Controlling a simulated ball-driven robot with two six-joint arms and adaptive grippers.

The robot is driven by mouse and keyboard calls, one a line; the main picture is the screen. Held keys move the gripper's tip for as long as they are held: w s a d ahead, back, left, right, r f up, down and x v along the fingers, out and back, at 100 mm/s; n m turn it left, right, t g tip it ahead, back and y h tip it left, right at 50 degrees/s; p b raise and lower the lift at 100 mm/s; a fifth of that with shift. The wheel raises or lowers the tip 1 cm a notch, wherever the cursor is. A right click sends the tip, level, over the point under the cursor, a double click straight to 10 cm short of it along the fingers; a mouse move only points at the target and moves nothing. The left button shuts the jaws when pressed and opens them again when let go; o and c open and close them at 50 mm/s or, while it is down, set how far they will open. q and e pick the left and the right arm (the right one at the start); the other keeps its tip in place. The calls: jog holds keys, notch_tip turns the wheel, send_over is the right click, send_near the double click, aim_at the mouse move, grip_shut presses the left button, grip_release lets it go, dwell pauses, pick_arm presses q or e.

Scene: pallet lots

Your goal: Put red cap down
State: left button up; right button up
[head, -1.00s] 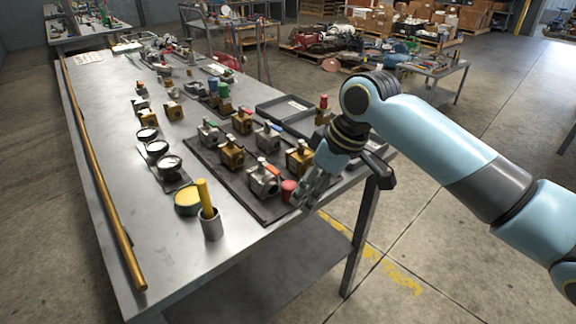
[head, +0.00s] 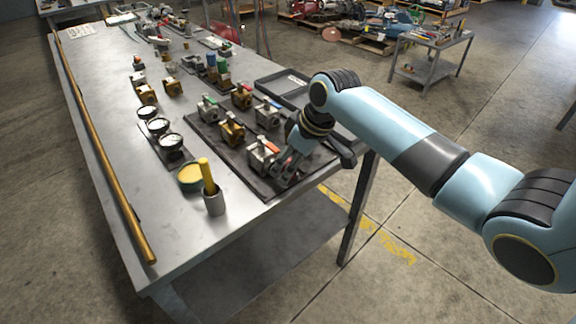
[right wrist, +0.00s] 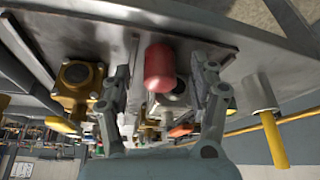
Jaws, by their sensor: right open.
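The red cap (right wrist: 160,68) shows in the right wrist view between the two fingers of my right gripper (right wrist: 161,88), with a gap on each side. It seems to rest at the edge of the dark mat (right wrist: 112,35). The right gripper is open. A silver valve with an orange handle (head: 262,152) stands on the mat just left of the gripper. My left gripper is not in view.
Several brass and silver valves, such as one brass valve (head: 232,128), stand close on the mat. A grey cup with a yellow handle (head: 214,203), a yellow-topped round tin (head: 190,177) and gauges (head: 171,141) are to the left. The front left tabletop (head: 165,235) is clear.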

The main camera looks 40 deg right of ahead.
jog(key=shift+w+f, duration=0.1)
jog(key=shift+f, duration=0.1)
grip_shut()
dwell(0.3)
jog(key=shift+r, duration=0.1)
